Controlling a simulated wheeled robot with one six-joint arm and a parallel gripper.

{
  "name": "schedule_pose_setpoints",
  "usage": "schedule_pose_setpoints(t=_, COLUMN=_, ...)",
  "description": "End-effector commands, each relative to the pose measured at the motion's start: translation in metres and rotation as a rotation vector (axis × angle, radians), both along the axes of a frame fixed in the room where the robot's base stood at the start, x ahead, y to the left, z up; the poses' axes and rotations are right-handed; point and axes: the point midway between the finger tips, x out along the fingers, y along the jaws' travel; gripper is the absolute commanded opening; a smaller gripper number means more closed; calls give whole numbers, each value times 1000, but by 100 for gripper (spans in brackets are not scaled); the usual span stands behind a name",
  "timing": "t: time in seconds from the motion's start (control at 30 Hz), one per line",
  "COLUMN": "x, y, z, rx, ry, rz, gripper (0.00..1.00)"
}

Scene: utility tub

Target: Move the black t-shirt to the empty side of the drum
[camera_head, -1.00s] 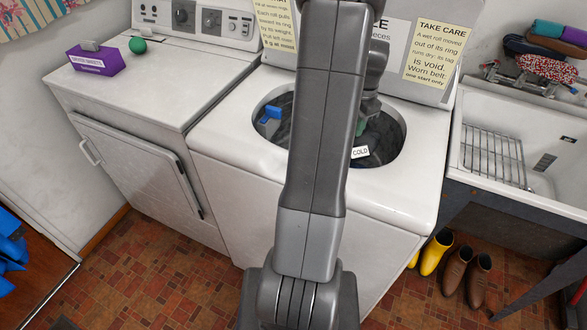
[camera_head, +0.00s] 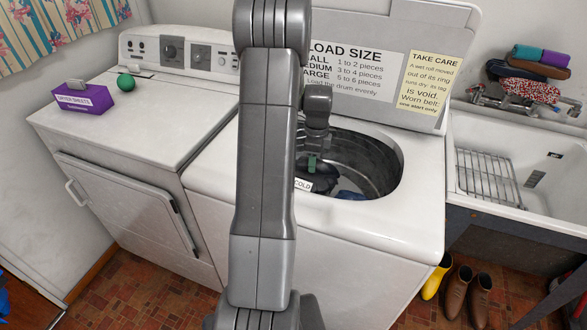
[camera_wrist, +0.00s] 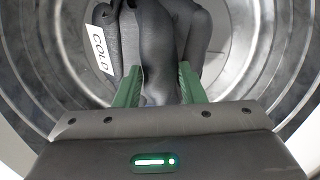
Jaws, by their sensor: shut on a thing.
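The black t-shirt (camera_wrist: 157,48) shows in the wrist view as dark, bunched cloth between the green fingers of my gripper (camera_wrist: 160,78). My gripper is shut on it. In the head view my gripper (camera_head: 312,163) reaches down into the washer drum (camera_head: 378,150), with dark cloth (camera_head: 320,178) under it. The drum's metal wall (camera_wrist: 285,60) surrounds the cloth in the wrist view. A white COLD label (camera_wrist: 103,50) shows beside the cloth. My arm hides the drum's left part in the head view.
A blue item (camera_head: 350,195) lies low at the drum's near side. The washer's open lid (camera_head: 385,40) stands behind the opening. A dryer (camera_head: 150,120) with a purple box (camera_head: 83,101) and green ball (camera_head: 126,82) is left; a sink (camera_head: 500,150) is right.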

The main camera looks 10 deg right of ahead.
Motion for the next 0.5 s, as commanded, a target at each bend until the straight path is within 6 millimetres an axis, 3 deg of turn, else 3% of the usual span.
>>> schedule_pose_setpoints(t=0.1, x=12, y=18, z=-10, rx=0, ry=0, rz=3, gripper=0)
schedule_pose_setpoints(t=0.5, x=32, y=47, z=-29, rx=0, ry=0, rz=4, gripper=0)
